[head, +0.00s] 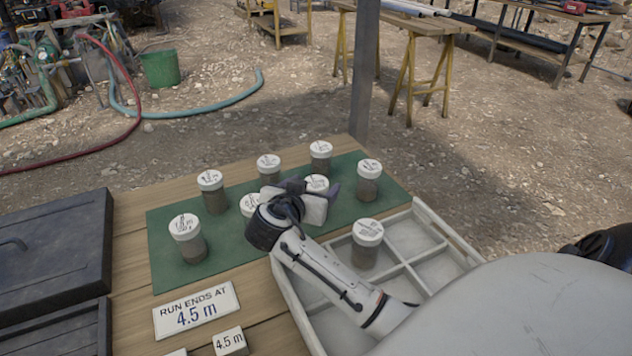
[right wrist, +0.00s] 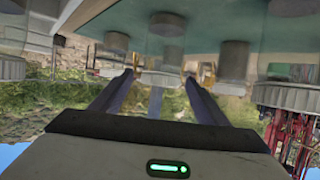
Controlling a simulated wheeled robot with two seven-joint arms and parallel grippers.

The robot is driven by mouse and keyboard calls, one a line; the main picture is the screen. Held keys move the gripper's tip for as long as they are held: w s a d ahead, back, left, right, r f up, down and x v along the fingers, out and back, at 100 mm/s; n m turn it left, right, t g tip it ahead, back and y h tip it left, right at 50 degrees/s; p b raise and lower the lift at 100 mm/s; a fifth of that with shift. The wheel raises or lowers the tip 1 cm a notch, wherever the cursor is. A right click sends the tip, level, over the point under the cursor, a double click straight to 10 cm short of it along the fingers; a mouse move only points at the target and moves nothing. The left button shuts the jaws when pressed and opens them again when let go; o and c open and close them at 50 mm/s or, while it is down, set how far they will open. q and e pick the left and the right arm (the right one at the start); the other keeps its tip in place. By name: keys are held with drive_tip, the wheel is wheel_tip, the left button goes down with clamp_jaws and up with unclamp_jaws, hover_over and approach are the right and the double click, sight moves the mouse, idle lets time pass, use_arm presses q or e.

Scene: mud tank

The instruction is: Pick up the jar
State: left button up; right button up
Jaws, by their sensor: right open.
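Several jars with white, hand-marked lids and grey-brown contents stand upright on the green mat (head: 165,262), one of them a front-left jar (head: 188,240). Another jar (head: 366,245) stands in a compartment of the white divided tray (head: 452,236). My right gripper (head: 315,190) is open over the mat, its dark fingers by a jar lid (head: 317,182); the gripper and arm partly hide that jar and a neighbouring one (head: 250,204). In the right wrist view, which looks upside down, a jar (right wrist: 165,50) shows between the open fingers (right wrist: 158,92); contact cannot be told. My left gripper is not in view.
A sign reading "RUN ENDS AT 4.5 m" (head: 197,308) and a small "4.5 m" block (head: 230,342) are at the table's front. A dark case (head: 60,250) lies at left. A grey post (head: 364,75) rises behind the mat. Other tray compartments look empty.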

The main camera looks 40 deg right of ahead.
drive_tip(key=c, duration=1.3)
drive_tip(key=shift+r, duration=0.15)
drive_tip(key=shift+c, duration=0.3)
